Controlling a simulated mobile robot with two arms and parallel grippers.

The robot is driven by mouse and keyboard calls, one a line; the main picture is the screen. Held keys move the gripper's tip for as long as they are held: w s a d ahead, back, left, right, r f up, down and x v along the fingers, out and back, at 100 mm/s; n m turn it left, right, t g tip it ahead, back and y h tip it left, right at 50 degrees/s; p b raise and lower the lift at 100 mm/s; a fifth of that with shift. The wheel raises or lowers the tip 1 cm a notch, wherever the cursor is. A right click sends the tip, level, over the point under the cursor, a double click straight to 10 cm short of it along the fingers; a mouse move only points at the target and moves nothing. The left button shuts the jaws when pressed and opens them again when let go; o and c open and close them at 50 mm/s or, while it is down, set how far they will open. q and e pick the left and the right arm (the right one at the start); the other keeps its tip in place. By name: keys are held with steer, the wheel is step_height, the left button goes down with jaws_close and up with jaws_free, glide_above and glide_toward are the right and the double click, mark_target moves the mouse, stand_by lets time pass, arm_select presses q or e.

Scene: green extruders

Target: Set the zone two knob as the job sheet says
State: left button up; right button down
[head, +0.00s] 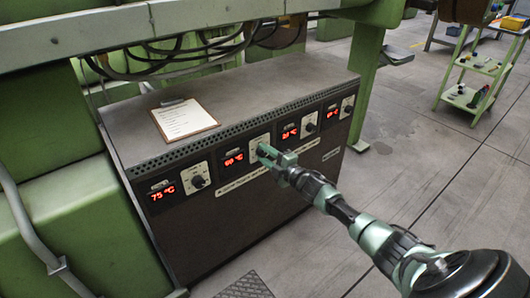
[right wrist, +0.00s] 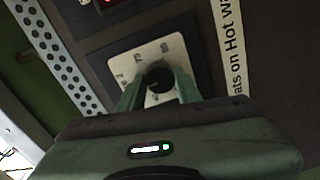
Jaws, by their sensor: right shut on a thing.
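The dark control cabinet (head: 215,225) has a row of red displays, each with a knob on a white plate to its right. The second display from the left (head: 234,159) appears to read 60 °C. My right gripper (head: 266,152) is at the knob beside that display, its fingers closed around it. In the right wrist view the dark knob (right wrist: 159,75) sits between the two green fingers, in front of its white dial plate (right wrist: 133,67). The fingers partly hide the knob and the dial markings. The job sheet (head: 184,119) lies on a clipboard on the cabinet top; its text is too small to read. My left gripper is not in view.
The leftmost display (head: 163,192) reads 75 °C, with its knob (head: 197,181) beside it. Two more knobs (head: 309,126) (head: 348,107) are farther right. Cables (head: 190,50) hang behind the cabinet. A green trolley (head: 470,95) stands at the back right. The floor in front is clear.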

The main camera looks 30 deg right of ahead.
steer(key=m, duration=0.2)
steer(key=shift+m+p, duration=0.35)
steer(key=shift+m, duration=0.05)
steer(key=m, duration=0.2)
steer(key=shift+d+m, duration=0.1)
steer(key=shift+m, duration=0.2)
steer(key=m, duration=0.3)
steer(key=shift+y+p, duration=0.3)
steer(key=shift+p, duration=0.05)
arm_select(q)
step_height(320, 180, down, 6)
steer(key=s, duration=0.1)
arm_select(e)
steer(key=shift+m, duration=1.7)
steer(key=c, duration=1)
jaws_free()
steer(key=shift+s, duration=0.15)
